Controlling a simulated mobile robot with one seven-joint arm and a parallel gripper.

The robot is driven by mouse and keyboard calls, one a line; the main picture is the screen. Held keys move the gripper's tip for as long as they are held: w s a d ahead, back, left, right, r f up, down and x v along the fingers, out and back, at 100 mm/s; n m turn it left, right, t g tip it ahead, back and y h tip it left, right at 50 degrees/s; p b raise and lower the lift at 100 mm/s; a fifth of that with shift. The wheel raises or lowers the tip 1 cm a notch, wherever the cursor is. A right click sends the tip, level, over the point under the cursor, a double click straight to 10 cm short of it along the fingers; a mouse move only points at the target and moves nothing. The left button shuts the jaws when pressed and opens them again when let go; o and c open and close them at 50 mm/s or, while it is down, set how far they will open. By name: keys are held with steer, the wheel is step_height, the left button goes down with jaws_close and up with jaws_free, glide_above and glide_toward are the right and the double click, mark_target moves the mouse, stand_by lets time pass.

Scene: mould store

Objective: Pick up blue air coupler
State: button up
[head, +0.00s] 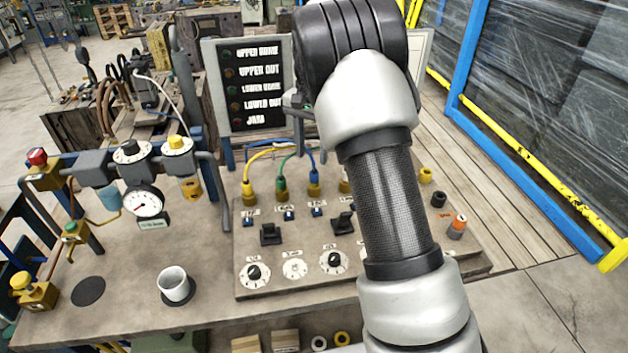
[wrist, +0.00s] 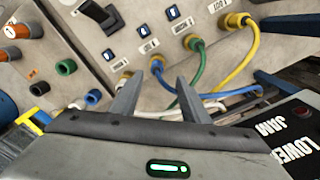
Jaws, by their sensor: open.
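In the wrist view a blue-collared coupler (wrist: 157,66) with a blue hose sits on the panel's row of fittings. In the head view its blue hose (head: 312,160) rises from a brass fitting (head: 314,187). A separate blue cylindrical piece (wrist: 93,97) lies left of the fingers; I cannot tell which of the two is the named coupler. My gripper (wrist: 158,78) is open, with nothing seen between its fingers. The hose coupler appears between and just beyond the fingertips, with no contact seen. In the head view my arm hides most of the gripper.
A green hose (wrist: 197,80) and yellow hose (wrist: 250,58) run beside the blue one. A sign board (head: 257,85) stands behind the panel (head: 300,275). Dark green (wrist: 66,67) and orange (wrist: 20,30) pieces lie nearby. A white cup (head: 174,284) stands on the bench's left.

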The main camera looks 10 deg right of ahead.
mark_target(315, 170)
steer(key=f, duration=0.7)
steer(key=shift+s+d+f, duration=0.1)
steer(key=shift+d+f, duration=0.15)
steer(key=shift+d, duration=0.05)
jaws_close()
